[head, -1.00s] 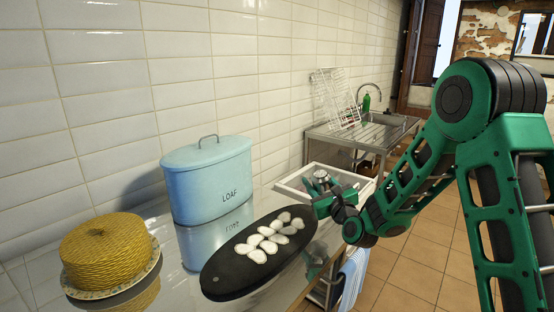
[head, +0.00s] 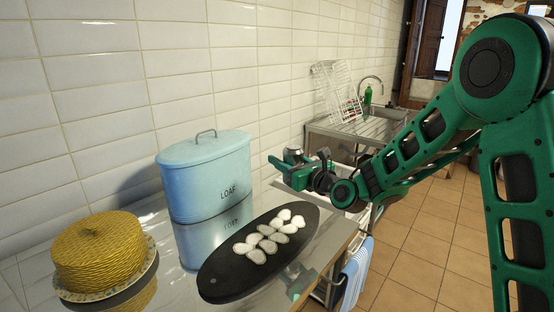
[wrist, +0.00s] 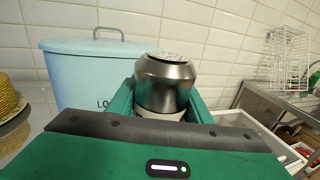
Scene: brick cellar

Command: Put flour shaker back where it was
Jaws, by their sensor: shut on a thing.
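The flour shaker (wrist: 166,82) has a shiny metal top with a pale body below. In the wrist view it stands upright between the green fingers of my gripper (wrist: 160,100), which is shut on it. In the head view my gripper (head: 284,165) is above the counter, to the right of the blue loaf bin and past the black board. There the shaker (head: 294,154) is mostly hidden by the gripper, with only its metal top showing. I cannot tell whether its base touches anything.
A light-blue loaf bin (head: 205,178) stands on the shiny counter against the tiled wall. A black board (head: 222,274) with several white pieces lies in front of it. A yellow woven cake-like thing (head: 100,250) sits at left. A white tray (wrist: 245,132), a sink (head: 375,127) and a dish rack (head: 335,92) are beyond.

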